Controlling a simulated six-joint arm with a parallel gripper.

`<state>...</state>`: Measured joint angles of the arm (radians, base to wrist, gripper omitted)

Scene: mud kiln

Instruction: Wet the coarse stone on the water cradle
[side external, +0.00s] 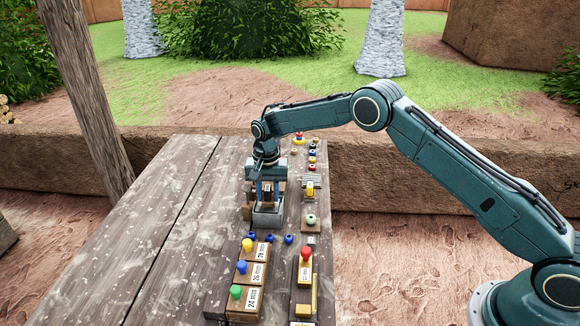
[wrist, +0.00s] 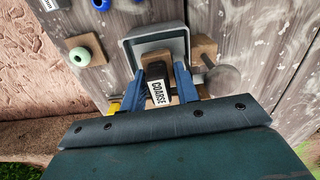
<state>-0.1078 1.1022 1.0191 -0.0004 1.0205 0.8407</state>
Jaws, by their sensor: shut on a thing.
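The coarse stone (wrist: 158,93) is a dark block with a white "COARSE" label and a tan wooden part. My gripper (wrist: 160,74) is shut on it, one blue finger on each side. A grey, square-rimmed tub (wrist: 150,36), which looks like the water cradle, lies just beyond the fingertips in the wrist view. In the side view my gripper (side external: 265,199) points down over this grey tub (side external: 268,220). The stone's lower end appears at or inside the near rim; I cannot tell whether it touches the tub or water.
Blue beads (side external: 289,239) lie just in front of the tub. Labelled wooden blocks with yellow, blue and green knobs (side external: 236,292) stand nearer. A red-knobbed block (side external: 305,255) and a pale green ring (wrist: 80,57) are alongside. The table's left side (side external: 150,225) is clear.

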